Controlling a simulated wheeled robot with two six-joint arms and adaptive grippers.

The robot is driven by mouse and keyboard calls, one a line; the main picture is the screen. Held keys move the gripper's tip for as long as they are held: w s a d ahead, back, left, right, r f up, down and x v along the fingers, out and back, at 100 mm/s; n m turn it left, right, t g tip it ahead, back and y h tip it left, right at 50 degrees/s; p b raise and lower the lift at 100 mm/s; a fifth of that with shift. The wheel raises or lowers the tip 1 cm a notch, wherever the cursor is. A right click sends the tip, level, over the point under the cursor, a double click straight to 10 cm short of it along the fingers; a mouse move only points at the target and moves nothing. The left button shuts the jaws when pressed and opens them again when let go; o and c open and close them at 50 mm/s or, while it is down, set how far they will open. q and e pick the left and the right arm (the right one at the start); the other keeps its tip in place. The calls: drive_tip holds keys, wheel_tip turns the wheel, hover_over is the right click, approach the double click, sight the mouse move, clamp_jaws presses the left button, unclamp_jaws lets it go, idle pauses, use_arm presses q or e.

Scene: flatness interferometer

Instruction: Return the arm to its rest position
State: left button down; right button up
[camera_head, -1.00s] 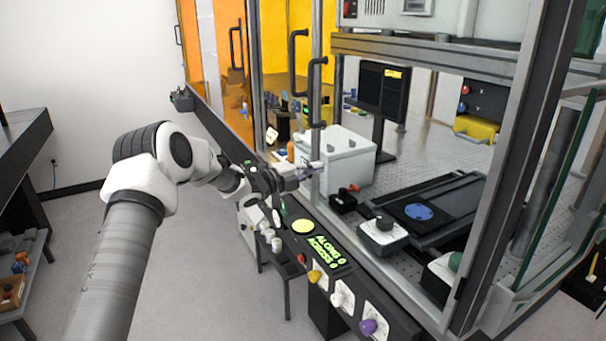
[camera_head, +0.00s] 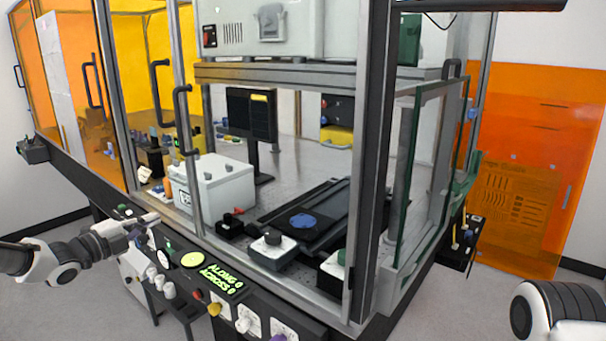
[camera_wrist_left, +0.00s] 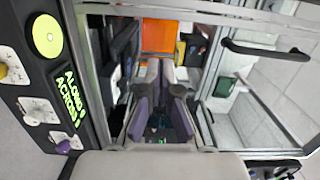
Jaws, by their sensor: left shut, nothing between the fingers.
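My left gripper (camera_head: 145,222) is at the left of the head view, in front of the enclosure and near the console edge. Its arm comes in from the left edge. It also shows in the left wrist view (camera_wrist_left: 160,72), with its fingers shut and nothing between them. Part of my right arm (camera_head: 555,312) shows at the lower right of the head view. The right gripper is out of the picture.
The control console (camera_head: 222,284), with a yellow round button and coloured knobs, runs along the enclosure front. White cylinders (camera_head: 160,281) stand on a small stand below it. Metal frame posts and a glass panel (camera_head: 405,190) are at the right. Open floor lies at lower right.

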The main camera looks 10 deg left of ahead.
use_arm(q)
drive_tip(key=s+d+f+n+g+y, duration=0.1)
drive_tip(key=s+d+f+n+g, duration=0.2)
drive_tip(key=s+d+f+n, duration=0.5)
drive_tip(key=s+d+f+n+g+y, duration=0.1)
drive_tip(key=s+d+f+g, duration=0.3)
drive_tip(key=f, duration=0.8)
drive_tip(key=s+d+f+n+g+y, duration=0.1)
drive_tip(key=s+d+f+n, duration=0.3)
drive_tip(key=d+f, duration=0.5)
drive_tip(key=s+f+n+g+y, duration=0.2)
drive_tip(key=s+f+n+g, duration=0.2)
drive_tip(key=s, duration=0.9)
drive_tip(key=s+f+n+g+y, duration=0.2)
drive_tip(key=s+f+n+g, duration=0.2)
drive_tip(key=s, duration=1)
wheel_tip(320, 180, down, 3)
drive_tip(key=shift+d+r+n, duration=0.1)
drive_tip(key=shift+d+n, duration=0.35)
drive_tip(key=shift+n, duration=0.25)
drive_tip(key=shift+w, duration=0.1)
